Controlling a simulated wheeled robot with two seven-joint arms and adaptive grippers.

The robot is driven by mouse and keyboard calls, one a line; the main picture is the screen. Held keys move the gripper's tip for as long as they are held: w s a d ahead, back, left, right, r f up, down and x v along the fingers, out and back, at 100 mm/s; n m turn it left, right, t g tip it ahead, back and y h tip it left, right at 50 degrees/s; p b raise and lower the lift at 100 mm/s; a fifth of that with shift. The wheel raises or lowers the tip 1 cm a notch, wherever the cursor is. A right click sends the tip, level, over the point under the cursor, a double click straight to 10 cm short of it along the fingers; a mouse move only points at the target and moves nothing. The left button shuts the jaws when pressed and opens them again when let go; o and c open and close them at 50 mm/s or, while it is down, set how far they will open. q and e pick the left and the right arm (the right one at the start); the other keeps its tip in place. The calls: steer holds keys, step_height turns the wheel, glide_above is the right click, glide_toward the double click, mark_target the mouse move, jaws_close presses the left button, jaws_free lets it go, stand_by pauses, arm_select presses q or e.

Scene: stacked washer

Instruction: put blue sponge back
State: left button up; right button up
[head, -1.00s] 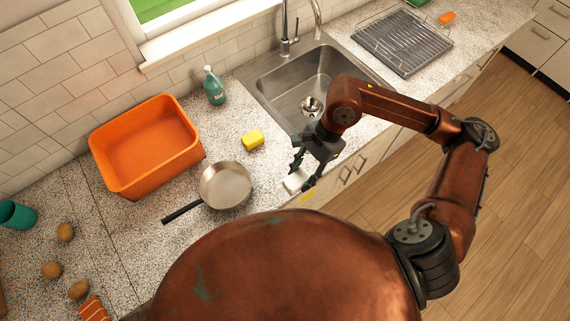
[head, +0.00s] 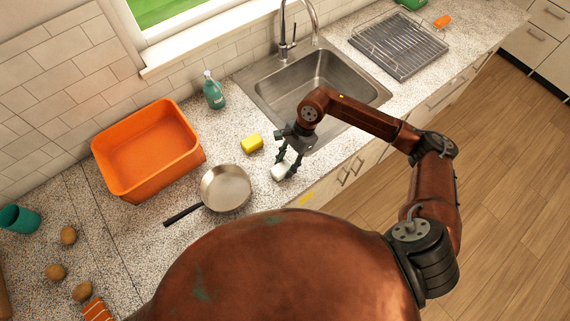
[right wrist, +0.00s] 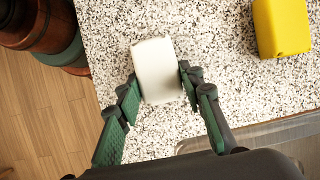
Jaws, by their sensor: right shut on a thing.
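My right gripper (head: 287,166) is shut on a small white block (head: 279,173) at the counter's front edge, to the right of the frying pan. In the right wrist view the white block (right wrist: 157,72) sits between the two green-padded fingers of the gripper (right wrist: 157,84). I cannot tell whether the block touches the counter. No blue sponge shows in either view. A yellow sponge-like block (head: 252,143) lies behind the gripper, and it also shows in the right wrist view (right wrist: 281,27). My left gripper is not in view.
A frying pan (head: 226,187) and an orange tub (head: 148,150) stand to the left. A soap bottle (head: 214,91) stands near the wall. The sink (head: 335,75) is behind my right arm, with a drying rack (head: 399,46) beyond.

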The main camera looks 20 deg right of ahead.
steer(key=shift+f, duration=0.1)
steer(key=shift+f, duration=0.15)
steer(key=o, duration=1)
steer(key=shift+r, duration=0.2)
steer(key=b+v, duration=0.1)
steer(key=v, duration=1.1)
steer(key=shift+b, duration=0.4)
steer(key=shift+a, duration=0.1)
